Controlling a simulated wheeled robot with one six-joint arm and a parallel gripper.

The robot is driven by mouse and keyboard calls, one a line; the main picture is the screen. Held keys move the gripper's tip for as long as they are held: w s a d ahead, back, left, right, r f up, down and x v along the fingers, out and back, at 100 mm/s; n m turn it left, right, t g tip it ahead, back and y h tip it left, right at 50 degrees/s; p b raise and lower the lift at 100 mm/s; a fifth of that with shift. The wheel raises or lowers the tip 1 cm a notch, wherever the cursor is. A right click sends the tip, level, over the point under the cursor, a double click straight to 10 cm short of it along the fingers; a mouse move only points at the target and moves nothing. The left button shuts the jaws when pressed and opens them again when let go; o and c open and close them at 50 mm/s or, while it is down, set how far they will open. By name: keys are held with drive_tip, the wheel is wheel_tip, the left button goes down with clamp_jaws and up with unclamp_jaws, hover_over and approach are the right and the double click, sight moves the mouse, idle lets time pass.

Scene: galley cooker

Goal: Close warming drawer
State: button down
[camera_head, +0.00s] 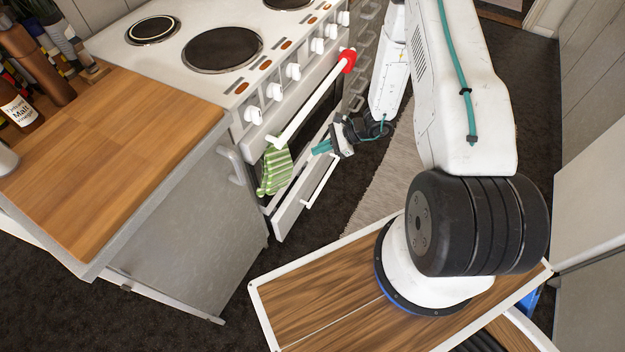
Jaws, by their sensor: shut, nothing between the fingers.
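The white cooker's warming drawer (287,217) is low on its front, below the dark oven door. Its front panel appears to stand out a little from the cooker, with a white bar handle (321,183) across it. My gripper (318,149), with teal fingertips, is shut and empty. It is in front of the cooker, near the upper edge of the drawer front and above the handle in the picture. I cannot tell whether the fingertips touch the drawer. The inside of the drawer is hidden.
A green striped towel (274,170) hangs from the oven door's white rail (305,104), which has a red end. A wooden worktop (110,150) over a grey cabinet (190,230) stands left of the cooker. A light rug (385,175) lies on the dark floor in front.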

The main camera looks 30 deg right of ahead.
drive_tip(key=s+d+f+m+t+h, duration=0.1)
drive_tip(key=d+f+m+t+h, duration=0.2)
drive_tip(key=f, duration=0.8)
drive_tip(key=s+d+f+m+h, duration=0.15)
drive_tip(key=d+f+m, duration=0.3)
drive_tip(key=f, duration=0.55)
approach(306, 180)
drive_tip(key=shift+m+h, duration=0.35)
drive_tip(key=shift+h, duration=0.1)
drive_tip(key=x, duration=0.5)
drive_tip(key=shift+s+f, duration=0.3)
drive_tip(key=shift+s, duration=0.05)
drive_tip(key=shift+w+a, duration=0.4)
drive_tip(key=shift+w, duration=0.1)
drive_tip(key=shift+w, duration=0.1)
